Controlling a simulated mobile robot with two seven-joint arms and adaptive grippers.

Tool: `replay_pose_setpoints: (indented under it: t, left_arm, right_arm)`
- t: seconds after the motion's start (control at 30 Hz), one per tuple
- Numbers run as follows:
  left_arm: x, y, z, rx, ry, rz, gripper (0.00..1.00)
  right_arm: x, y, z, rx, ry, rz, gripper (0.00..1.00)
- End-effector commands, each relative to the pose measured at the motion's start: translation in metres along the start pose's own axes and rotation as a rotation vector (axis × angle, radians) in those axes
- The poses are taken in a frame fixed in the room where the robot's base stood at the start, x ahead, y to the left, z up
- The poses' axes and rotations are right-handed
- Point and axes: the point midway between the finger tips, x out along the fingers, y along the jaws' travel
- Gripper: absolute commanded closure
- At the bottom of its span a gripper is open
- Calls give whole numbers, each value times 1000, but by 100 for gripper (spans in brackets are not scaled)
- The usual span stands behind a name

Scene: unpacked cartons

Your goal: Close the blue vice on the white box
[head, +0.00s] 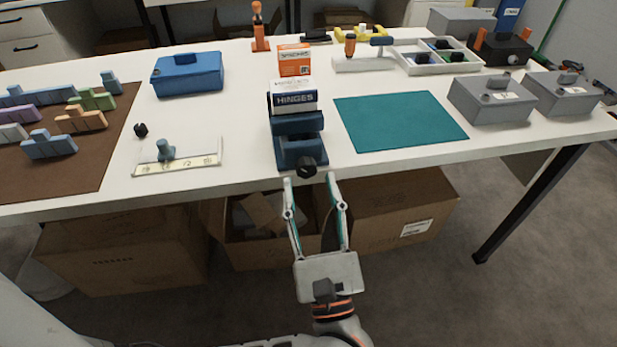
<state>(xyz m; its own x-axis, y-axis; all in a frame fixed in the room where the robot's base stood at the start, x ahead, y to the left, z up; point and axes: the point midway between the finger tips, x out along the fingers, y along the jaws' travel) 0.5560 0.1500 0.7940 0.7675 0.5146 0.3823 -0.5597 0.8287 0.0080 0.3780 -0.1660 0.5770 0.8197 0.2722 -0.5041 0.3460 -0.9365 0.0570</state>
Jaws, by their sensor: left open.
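The blue vice (287,150) stands near the front edge of the white table, with its dark round knob (306,168) facing me. A white box (292,86) with a dark band reading "HINGES" sits upright at the vice, at the far end of its front block. I cannot tell whether the jaws touch it. My left gripper (309,179) is open and empty. Its two fingertips are just in front of the table edge, on either side of the knob in the picture; I cannot tell if they touch it. My right gripper is not in view.
An orange box (294,60) stands behind the white box. A teal mat (399,120) lies right of the vice, with grey boxes (492,100) beyond. Cartons (390,222) sit under the table.

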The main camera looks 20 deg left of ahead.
Motion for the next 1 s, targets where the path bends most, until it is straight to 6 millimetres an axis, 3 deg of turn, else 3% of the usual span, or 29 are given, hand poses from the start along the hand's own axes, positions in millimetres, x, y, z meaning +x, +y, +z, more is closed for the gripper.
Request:
replay_pose_setpoints:
  t: [0.2, 0.5, 0.53, 0.67, 1.0]
  left_arm:
    - [21, 0, 0, 1, -2, 0, 58]
    - [24, 0, -1, 3, 0, -1, 58]
    - [24, 0, -1, 3, 0, -1, 60]
    - [24, 0, -1, 3, 0, -1, 94]
    - [24, 0, 1, 25, -2, -9, 96]
  right_arm:
    - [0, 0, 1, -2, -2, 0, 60]
    - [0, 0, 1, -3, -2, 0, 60]
    - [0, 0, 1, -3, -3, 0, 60]
    - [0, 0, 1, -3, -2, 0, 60]
    - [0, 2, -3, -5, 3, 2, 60]
